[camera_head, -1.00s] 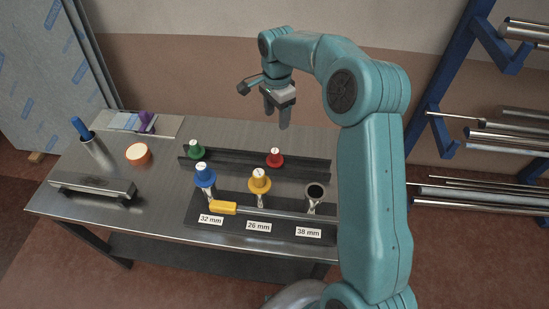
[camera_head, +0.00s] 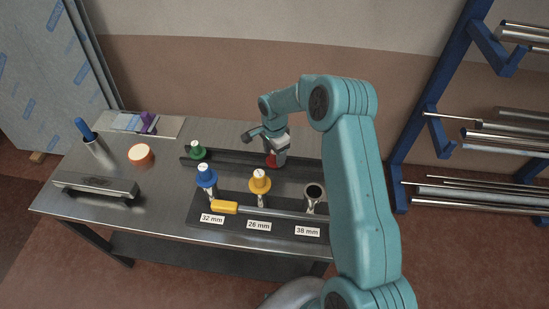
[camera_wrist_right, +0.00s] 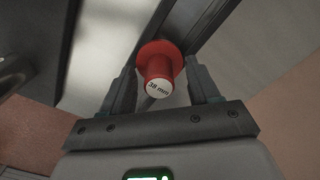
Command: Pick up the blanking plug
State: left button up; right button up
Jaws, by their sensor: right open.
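The red blanking plug (camera_head: 271,161), marked 38 mm, stands at the dark rear rail, partly hidden by my right gripper in the head view. My right gripper (camera_head: 278,159) is open and low over it. In the right wrist view the red plug (camera_wrist_right: 157,66) shows its labelled end toward the camera, between the two open fingers (camera_wrist_right: 160,84), with a gap on each side. A green plug (camera_head: 197,151) stands on the same rail. A blue plug (camera_head: 206,176) and a yellow plug (camera_head: 259,182) sit on the front fittings. My left gripper is out of view.
The 38 mm fitting (camera_head: 314,192) has an open, dark mouth. A yellow-handled tool (camera_head: 224,207) lies along the front block. Bar racks (camera_head: 430,115) rise right.

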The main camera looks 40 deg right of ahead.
jog(key=shift+s, duration=0.15)
jog(key=shift+f, duration=0.1)
jog(key=shift+c, duration=0.3)
grip_shut()
notch_tip(320, 180, up, 20)
jog(key=b, duration=0.1)
jog(key=shift+w, duration=0.2)
